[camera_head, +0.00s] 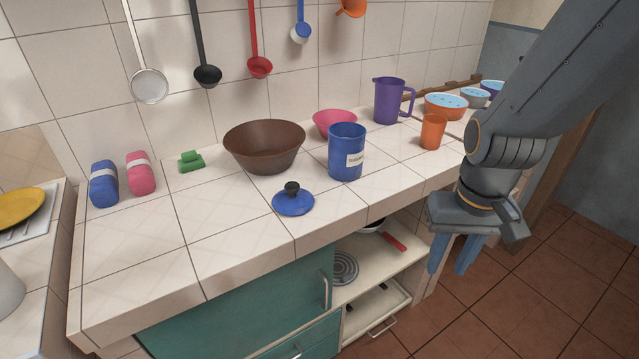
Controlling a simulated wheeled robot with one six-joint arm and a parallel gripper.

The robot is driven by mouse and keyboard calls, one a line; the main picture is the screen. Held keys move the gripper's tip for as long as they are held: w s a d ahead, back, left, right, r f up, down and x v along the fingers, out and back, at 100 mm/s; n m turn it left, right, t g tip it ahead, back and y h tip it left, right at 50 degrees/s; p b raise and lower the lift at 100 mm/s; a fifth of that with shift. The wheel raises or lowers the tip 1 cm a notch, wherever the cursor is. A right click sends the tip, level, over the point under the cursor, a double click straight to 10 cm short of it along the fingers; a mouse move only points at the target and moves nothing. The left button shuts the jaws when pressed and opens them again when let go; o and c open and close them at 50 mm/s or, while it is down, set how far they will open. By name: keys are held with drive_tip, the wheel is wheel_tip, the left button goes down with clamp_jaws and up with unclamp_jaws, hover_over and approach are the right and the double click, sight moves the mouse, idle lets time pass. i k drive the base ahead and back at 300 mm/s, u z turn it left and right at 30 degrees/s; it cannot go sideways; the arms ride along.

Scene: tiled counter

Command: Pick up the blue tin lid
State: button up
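The blue tin lid (293,204), a round disc with a black knob on top, lies flat on the tiled counter near its front edge. The blue tin (345,150) with a white label stands upright behind it to the right; its top carries no lid. My gripper (449,270) hangs at the right, in front of the counter and well apart from the lid. Its two blue fingers point down with a gap between them, and nothing shows between them.
A brown bowl (264,147) stands behind the lid, with a pink bowl (334,122) further right. An orange cup (432,132) and purple jug (389,100) stand right of the tin. Bare tiles (215,225) lie left of the lid. Utensils hang above.

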sight(293, 201)
drive_tip(key=z, duration=0.25)
drive_tip(key=i, duration=0.4)
drive_tip(key=u, duration=0.95)
